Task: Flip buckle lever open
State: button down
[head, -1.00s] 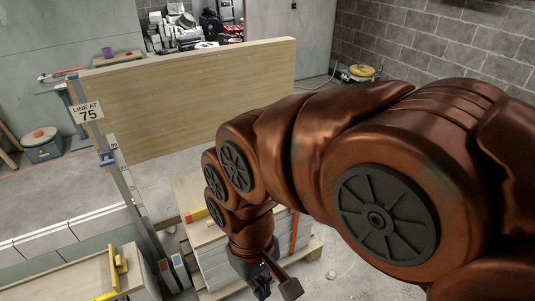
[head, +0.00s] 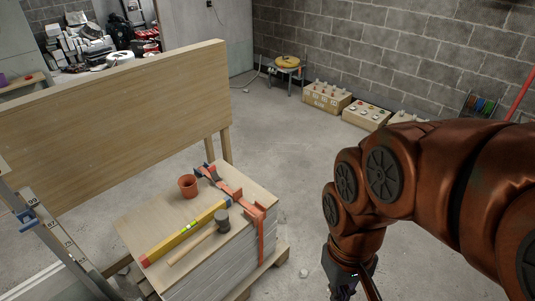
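An orange strap (head: 243,199) runs over a stack of boards (head: 214,256) and down its right side. Blue pieces sit on the strap near the far edge and near the right edge of the top. A small metallic part on the strap (head: 228,188) may be the buckle; its lever is too small to make out. My gripper (head: 349,289) is low in the view, to the right of the stack and apart from the strap. Its fingertips are at the bottom edge of the picture, so its opening is unclear. I see nothing held in it.
On the stack lie a yellow level (head: 187,230), a mallet (head: 221,222) and a terracotta cup (head: 188,186). A large wooden panel (head: 120,115) stands behind. Boxes (head: 327,97) line the block wall.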

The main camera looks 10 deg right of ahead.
aim_at(212, 169)
jog(key=z, duration=1.05)
jog(key=i, duration=4.4)
jog(key=u, duration=4.6)
jog(key=i, duration=0.6)
jog(key=u, duration=0.9)
